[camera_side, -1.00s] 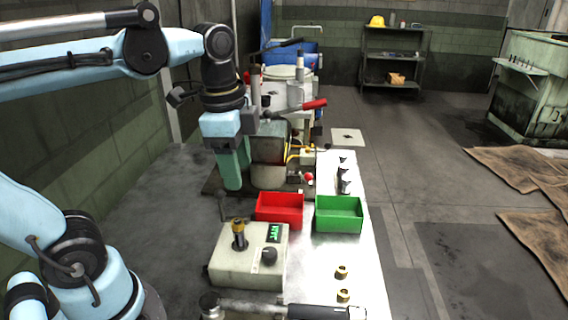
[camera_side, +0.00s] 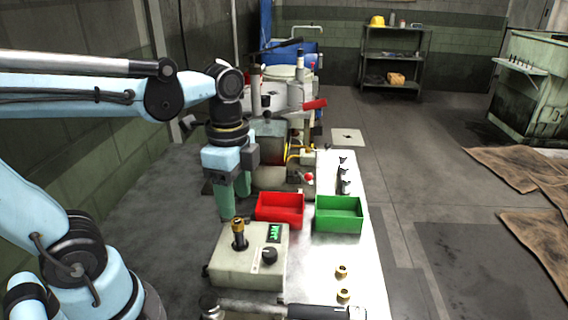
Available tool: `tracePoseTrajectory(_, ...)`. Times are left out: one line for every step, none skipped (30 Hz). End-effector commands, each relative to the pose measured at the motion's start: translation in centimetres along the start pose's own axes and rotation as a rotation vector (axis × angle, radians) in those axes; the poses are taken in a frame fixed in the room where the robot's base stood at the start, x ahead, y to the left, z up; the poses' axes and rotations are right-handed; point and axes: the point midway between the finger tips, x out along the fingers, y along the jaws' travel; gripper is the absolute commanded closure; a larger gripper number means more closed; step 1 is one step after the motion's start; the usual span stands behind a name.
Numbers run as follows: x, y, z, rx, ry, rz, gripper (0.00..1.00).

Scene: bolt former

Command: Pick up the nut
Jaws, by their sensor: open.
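Two small brass nuts stand on the pale metal bench top at the front right; one nut (camera_side: 341,272) is just behind the other nut (camera_side: 343,295). Another brass piece (camera_side: 238,226) sits on top of a dark post on the beige box; I cannot tell for sure whether it is a nut. My gripper (camera_side: 235,204) points down with its green fingers apart and nothing seen between them. It is just behind and above the beige box, left of the red bin, and well away from the two nuts on the bench.
The beige box (camera_side: 232,265) has a green display and a black knob. A red bin (camera_side: 280,222) and a green bin (camera_side: 338,224) stand side by side, apparently empty. A dark-handled tool (camera_side: 300,311) lies along the front. Machinery stands behind the bins.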

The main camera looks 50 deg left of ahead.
Motion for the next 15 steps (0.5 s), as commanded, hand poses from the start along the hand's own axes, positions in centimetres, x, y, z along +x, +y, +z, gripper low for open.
tracePoseTrajectory(0.6, 0.1, 0.1, 0.0, 0.0, 0.0, 0.45)
tracePoseTrajectory(1.0, 0.2, 0.1, 0.0, 0.0, 0.0, 0.45)
tracePoseTrajectory(1.5, 0.3, 0.2, 0.0, 0.0, 0.0, 0.45)
tracePoseTrajectory(1.9, 0.3, 0.2, 0.0, 0.0, 0.0, 0.45)
tracePoseTrajectory(2.3, 0.4, 0.2, 0.0, 0.0, 0.0, 0.45)
tracePoseTrajectory(2.8, 0.5, 0.3, 0.0, 0.0, 0.0, 0.45)
tracePoseTrajectory(3.1, 0.4, 0.2, 0.0, 0.0, 0.0, 0.45)
tracePoseTrajectory(3.4, 0.4, 0.2, 0.0, 0.0, -0.001, 0.45)
tracePoseTrajectory(3.7, 0.4, 0.2, 0.0, 0.0, -0.001, 0.45)
tracePoseTrajectory(3.9, 0.4, 0.2, 0.0, 0.0, -0.001, 0.45)
tracePoseTrajectory(4.1, 0.4, 0.2, 0.0, 0.0, -0.001, 0.45)
tracePoseTrajectory(4.3, 0.4, 0.2, 0.0, 0.0, -0.001, 0.45)
tracePoseTrajectory(4.4, 0.4, 0.2, 0.0, 0.0, -0.001, 0.45)
tracePoseTrajectory(4.5, 0.4, 0.2, 0.0, 0.0, -0.001, 0.45)
tracePoseTrajectory(4.5, 0.4, 0.2, 0.0, 0.0, -0.001, 0.45)
